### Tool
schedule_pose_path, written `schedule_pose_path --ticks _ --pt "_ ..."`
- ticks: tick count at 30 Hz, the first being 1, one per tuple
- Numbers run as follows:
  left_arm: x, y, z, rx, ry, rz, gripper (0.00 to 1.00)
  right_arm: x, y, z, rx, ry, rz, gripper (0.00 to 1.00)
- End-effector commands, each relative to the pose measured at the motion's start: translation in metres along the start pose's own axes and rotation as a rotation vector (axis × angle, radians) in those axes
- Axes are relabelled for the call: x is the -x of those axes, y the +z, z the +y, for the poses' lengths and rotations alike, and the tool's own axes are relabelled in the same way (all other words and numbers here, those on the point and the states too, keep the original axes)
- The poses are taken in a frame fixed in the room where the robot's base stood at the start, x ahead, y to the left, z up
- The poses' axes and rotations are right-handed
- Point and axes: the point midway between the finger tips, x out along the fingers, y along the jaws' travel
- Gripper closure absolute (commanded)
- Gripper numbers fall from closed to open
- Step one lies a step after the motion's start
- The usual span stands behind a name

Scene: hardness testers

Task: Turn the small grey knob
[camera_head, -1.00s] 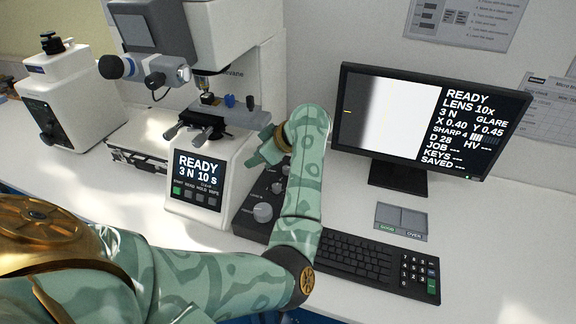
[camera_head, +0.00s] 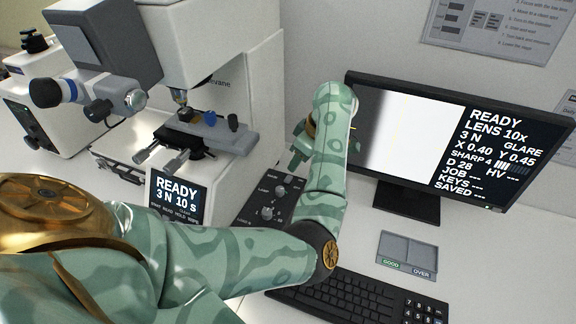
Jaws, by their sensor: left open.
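A black control box (camera_head: 244,211) lies on the bench right of the hardness tester, with small grey knobs on its top. One knob (camera_head: 267,213) is nearer, and another knob (camera_head: 280,189) sits just behind it. My left forearm covers the front of the box. My left gripper (camera_head: 297,158) hangs from the bent green arm, above and behind these knobs. It is open, partly hidden by my wrist, and I see nothing between its fingers. My right gripper is out of view.
The white tester (camera_head: 232,100) with its stage (camera_head: 205,135) and display (camera_head: 178,198) stands left of the gripper. The monitor (camera_head: 420,205) stands close on the right. The keyboard (camera_head: 350,300) and a grey two-part tray (camera_head: 407,250) lie in front.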

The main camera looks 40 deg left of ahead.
Motion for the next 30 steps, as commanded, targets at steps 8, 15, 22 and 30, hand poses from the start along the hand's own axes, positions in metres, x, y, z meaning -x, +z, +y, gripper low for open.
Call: schedule_pose_path --ticks 8,15,22,30 --pt "-0.048 0.001 -0.001 -0.001 -0.007 0.005 0.54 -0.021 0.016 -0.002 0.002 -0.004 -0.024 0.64" --pt "-0.112 0.002 -0.001 -0.001 -0.006 0.004 0.54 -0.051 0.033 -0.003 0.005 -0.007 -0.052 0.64" --pt "-0.152 0.001 0.0 -0.001 -0.004 0.004 0.54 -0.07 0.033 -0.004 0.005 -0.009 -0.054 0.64" --pt "-0.163 0.0 0.0 0.001 -0.001 0.001 0.54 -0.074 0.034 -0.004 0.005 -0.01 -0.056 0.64"
